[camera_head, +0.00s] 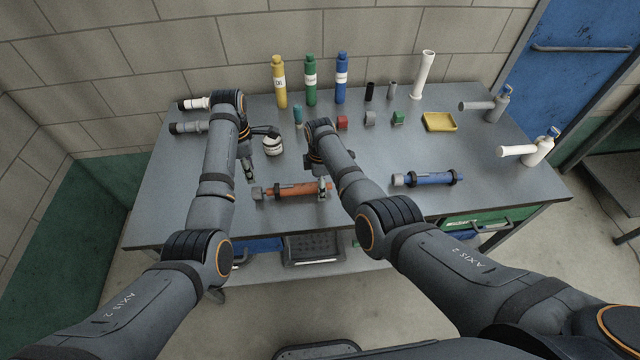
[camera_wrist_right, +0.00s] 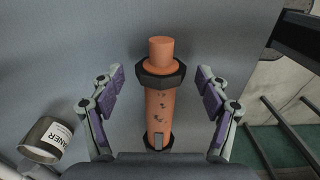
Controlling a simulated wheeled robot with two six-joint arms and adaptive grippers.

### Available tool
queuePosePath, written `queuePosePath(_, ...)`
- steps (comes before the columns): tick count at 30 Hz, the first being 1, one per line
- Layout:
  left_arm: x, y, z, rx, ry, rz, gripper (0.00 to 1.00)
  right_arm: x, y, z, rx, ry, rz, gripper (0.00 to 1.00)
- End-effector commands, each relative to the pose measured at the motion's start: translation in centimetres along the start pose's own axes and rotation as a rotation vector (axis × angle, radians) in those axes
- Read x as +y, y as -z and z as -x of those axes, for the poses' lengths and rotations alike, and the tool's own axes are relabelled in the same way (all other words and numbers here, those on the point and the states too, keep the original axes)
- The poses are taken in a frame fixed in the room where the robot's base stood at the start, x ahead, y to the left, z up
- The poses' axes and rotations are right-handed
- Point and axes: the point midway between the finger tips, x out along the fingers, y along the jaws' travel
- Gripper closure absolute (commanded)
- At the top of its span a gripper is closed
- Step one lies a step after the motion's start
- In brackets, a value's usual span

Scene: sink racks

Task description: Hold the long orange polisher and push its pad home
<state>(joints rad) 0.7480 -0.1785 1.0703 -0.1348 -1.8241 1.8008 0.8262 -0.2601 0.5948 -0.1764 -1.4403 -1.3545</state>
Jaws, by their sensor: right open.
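The long orange polisher (camera_head: 292,189) lies on the grey table near its front edge, with dark collars around it. A grey pad (camera_head: 257,193) is at its left end. The orange polisher (camera_wrist_right: 160,103) also shows in the right wrist view, with its bare orange end at the top. My right gripper (camera_head: 322,190) is open over its right part; in the wrist view, its fingers (camera_wrist_right: 160,112) stand either side of the body with gaps. My left gripper (camera_head: 250,173) hangs just behind the pad, pointing down; its jaw opening is too small to judge.
A blue tool (camera_head: 430,179) lies to the right. Bottles, including a yellow one (camera_head: 279,82), small blocks and a yellow tray (camera_head: 440,122) stand farther back. The table is clear between the blue tool and tray.

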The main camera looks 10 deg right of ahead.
Motion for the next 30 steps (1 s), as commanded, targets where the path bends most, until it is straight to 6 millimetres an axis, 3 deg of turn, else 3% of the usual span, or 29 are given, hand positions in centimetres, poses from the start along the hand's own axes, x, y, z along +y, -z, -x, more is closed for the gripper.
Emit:
queuePosePath(9, 0.0, 0.0, 0.0, 0.0, 0.0, 0.0, 0.62, -0.03, -0.03, -0.45, 0.0, 0.0, -0.001, 0.24)
queuePosePath(26, 0.0, 0.0, 0.0, 0.0, 0.0, 0.0, 0.62, -0.02, -0.01, -0.42, 0.0, 0.0, 0.0, 0.99)
queuePosePath(29, 0.0, 0.0, 0.0, 0.0, 0.0, 0.0, 0.61, -0.02, -0.01, -0.42, 0.0, 0.0, 0.0, 1.0)
queuePosePath(30, 0.0, 0.0, 0.0, 0.0, 0.0, 0.0, 0.55, -0.02, 0.0, -0.42, 0.0, 0.0, 0.0, 1.0)
